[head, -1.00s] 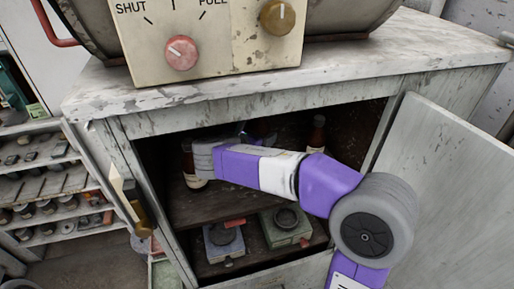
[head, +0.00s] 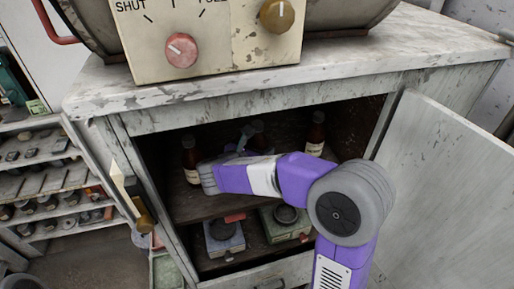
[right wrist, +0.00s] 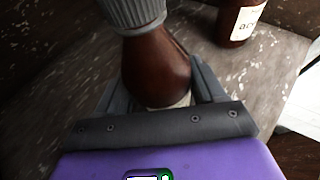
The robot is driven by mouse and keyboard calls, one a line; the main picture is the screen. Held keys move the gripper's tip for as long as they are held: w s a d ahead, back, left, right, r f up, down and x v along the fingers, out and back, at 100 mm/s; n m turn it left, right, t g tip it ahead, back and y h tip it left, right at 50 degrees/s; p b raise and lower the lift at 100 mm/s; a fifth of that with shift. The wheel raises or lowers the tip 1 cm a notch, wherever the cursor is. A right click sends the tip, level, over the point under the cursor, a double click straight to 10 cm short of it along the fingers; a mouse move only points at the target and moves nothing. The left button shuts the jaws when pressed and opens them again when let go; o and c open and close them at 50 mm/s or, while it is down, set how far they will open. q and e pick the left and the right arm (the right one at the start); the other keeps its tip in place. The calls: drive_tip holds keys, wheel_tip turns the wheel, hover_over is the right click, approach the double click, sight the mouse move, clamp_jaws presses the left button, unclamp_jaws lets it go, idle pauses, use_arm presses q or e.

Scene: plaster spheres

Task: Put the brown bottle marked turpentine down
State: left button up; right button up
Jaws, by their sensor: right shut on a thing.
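My right gripper (right wrist: 158,88) is shut on a brown bottle (right wrist: 155,70) with a ribbed grey cap, one finger on each side of it. Only a sliver of its pale label shows, and I cannot read it. In the head view my right arm reaches into an open cabinet, with the gripper (head: 244,140) at the back beside a dark bottle (head: 259,130), mostly hidden. The bottle is over the upper shelf (head: 195,208); I cannot tell whether its base touches. My left gripper is not in view.
Brown labelled bottles stand at the left (head: 190,160) and right (head: 316,134) of the shelf. The wrist view shows a labelled bottle (right wrist: 238,22) close by. Boxes (head: 224,236) sit on the level below. The open door (head: 450,190) bounds the right side.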

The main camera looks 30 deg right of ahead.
drive_tip(key=o, duration=1.3)
drive_tip(key=shift+f, duration=0.1)
drive_tip(key=shift+r, duration=0.25)
drive_tip(key=b+v, duration=0.1)
drive_tip(key=v, duration=1.1)
drive_tip(key=shift+f, duration=0.1)
